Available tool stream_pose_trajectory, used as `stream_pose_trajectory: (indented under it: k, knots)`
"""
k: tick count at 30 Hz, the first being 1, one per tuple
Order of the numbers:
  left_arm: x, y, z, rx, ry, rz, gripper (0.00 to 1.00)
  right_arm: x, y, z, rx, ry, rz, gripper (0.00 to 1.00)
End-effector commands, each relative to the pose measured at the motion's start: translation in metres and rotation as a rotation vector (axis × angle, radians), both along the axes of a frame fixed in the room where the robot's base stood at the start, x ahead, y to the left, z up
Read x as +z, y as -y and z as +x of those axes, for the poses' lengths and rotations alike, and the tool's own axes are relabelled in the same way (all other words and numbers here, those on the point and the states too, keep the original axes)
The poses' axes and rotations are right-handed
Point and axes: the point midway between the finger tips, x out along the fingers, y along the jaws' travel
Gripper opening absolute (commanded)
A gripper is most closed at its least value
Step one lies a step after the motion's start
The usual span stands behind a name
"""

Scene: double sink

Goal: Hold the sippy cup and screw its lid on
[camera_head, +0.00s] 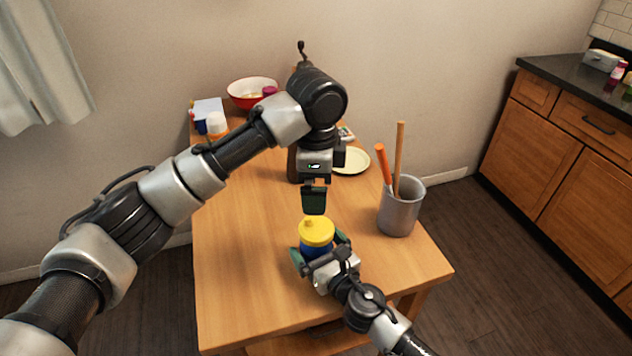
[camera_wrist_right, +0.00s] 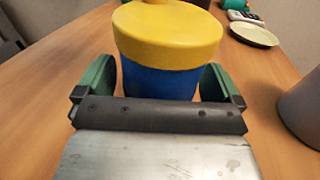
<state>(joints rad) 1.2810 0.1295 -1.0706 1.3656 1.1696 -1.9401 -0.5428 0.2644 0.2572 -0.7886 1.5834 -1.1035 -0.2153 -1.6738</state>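The sippy cup (camera_wrist_right: 160,80) has a blue body and stands upright near the front of the wooden table. Its yellow lid (camera_head: 316,231) sits on top, with a small spout on it; I cannot tell how tightly it is seated. My right gripper (camera_head: 320,256) comes from the front with its green fingers on both sides of the blue body, seemingly touching it; the fingers also flank it in the right wrist view (camera_wrist_right: 158,85). My left gripper (camera_head: 314,210) points down just above and behind the lid, apart from it; its fingers overlap in this view, so their opening is hidden.
A grey holder (camera_head: 399,212) with an orange-handled tool and a wooden stick stands to the right. A pale plate (camera_head: 352,160) lies behind. A red bowl (camera_head: 252,93) and small containers are at the back left. The table's left front (camera_head: 235,270) is clear.

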Motion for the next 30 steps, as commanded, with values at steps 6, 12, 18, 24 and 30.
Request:
stream_pose_trajectory:
  k: [6,12,18,24,30]
  knots:
    - [0.0,0.0,0.0,0.0,0.0,0.0,1.0,0.0,0.0,0.0,0.0,0.0,0.0,0.97]
    - [-0.001,0.0,0.0,0.0,0.0,0.0,1.0,-0.001,0.007,-0.011,-0.001,-0.001,-0.002,0.97]
    - [-0.003,0.0,0.0,0.0,0.0,0.0,1.0,-0.002,0.027,-0.044,0.0,-0.003,-0.002,0.97]
    - [-0.008,0.0,0.0,0.0,0.0,0.0,1.0,-0.003,0.046,-0.076,0.001,-0.003,-0.001,0.97]
    - [-0.011,0.0,0.0,0.0,0.0,0.0,1.0,-0.001,0.055,-0.091,0.0,-0.001,-0.001,0.97]
